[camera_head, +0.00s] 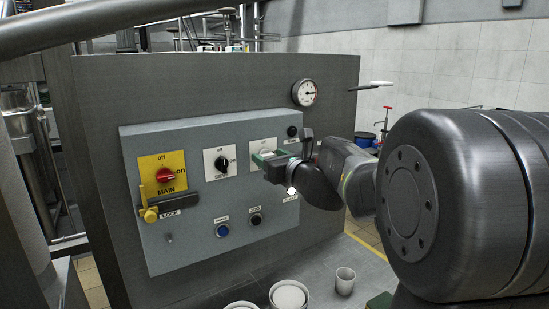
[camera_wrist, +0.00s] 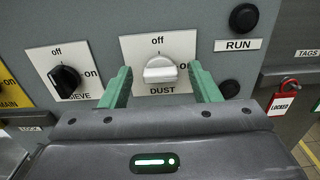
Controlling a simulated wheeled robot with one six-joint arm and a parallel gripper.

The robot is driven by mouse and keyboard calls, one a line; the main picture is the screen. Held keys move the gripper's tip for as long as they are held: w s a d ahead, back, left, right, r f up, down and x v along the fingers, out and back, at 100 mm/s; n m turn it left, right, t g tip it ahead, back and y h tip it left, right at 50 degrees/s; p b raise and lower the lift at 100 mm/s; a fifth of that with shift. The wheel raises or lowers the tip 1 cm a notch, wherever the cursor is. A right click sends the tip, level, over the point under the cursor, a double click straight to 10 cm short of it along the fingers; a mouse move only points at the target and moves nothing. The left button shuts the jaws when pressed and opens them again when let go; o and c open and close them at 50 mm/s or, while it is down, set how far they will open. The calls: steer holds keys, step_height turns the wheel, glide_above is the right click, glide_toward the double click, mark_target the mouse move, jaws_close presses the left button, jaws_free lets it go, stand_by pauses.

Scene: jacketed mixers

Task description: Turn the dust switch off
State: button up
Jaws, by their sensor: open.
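The dust switch (camera_wrist: 160,70) is a white knob on a white plate, with "off" above it, "on" to its right and "DUST" below. Its bar looks to lie roughly level, but I cannot tell its exact setting. My gripper (camera_wrist: 160,75) is open, with one green finger on each side of the knob and clear gaps to it in the wrist view. I cannot tell how deep the fingertips reach. In the head view my gripper (camera_head: 268,164) is in front of the dust plate (camera_head: 262,145) and hides part of it.
The black sieve switch (camera_wrist: 65,78) is just left. A black RUN button (camera_wrist: 243,17) and another black button (camera_wrist: 230,89) are at right. A red padlock (camera_wrist: 288,86) hangs farther right. The yellow-plated main switch (camera_head: 165,174) is at the panel's left. Bowls (camera_head: 288,295) stand below.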

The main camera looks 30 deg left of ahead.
steer(key=c, duration=1)
steer(key=shift+b, duration=0.35)
steer(key=shift+s+a+f+n+b, duration=0.1)
steer(key=shift+n+b, duration=2.4)
steer(key=shift+n, duration=0.45)
steer(key=shift+s+d+f+n+b, duration=0.1)
steer(key=shift+n+b, duration=2.45)
steer(key=shift+n, duration=0.45)
steer(key=shift+s+a+f+n+b, duration=0.1)
steer(key=shift+n+b, duration=2.4)
steer(key=shift+n, duration=0.45)
steer(key=shift+w, duration=0.1)
